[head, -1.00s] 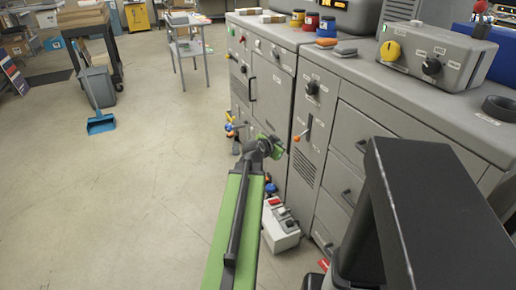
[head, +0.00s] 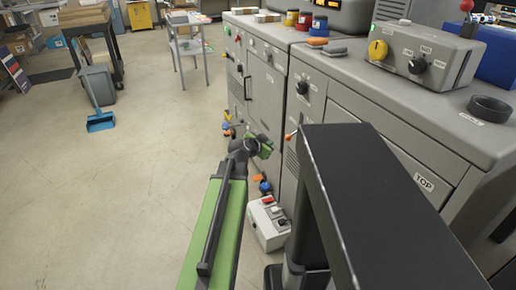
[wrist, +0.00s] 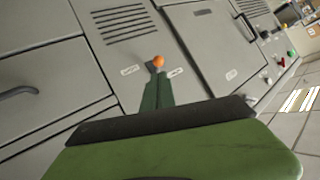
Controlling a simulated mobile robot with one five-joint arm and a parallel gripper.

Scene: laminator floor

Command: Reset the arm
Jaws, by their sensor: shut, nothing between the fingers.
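My arm, green and dark grey, reaches forward in the head view. My gripper (head: 265,148) is at its far end, in front of the grey machine (head: 262,85). In the wrist view my gripper (wrist: 157,92) shows two green fingers closed together with nothing between them. A lever with an orange knob (wrist: 158,62) shows just beyond the fingertips, between two small labels.
A white control box (head: 268,222) with buttons stands on the floor by the machine, close to my arm. A grey bin (head: 97,85) and blue dustpan (head: 101,122) stand at left. A small table (head: 187,45) is farther back.

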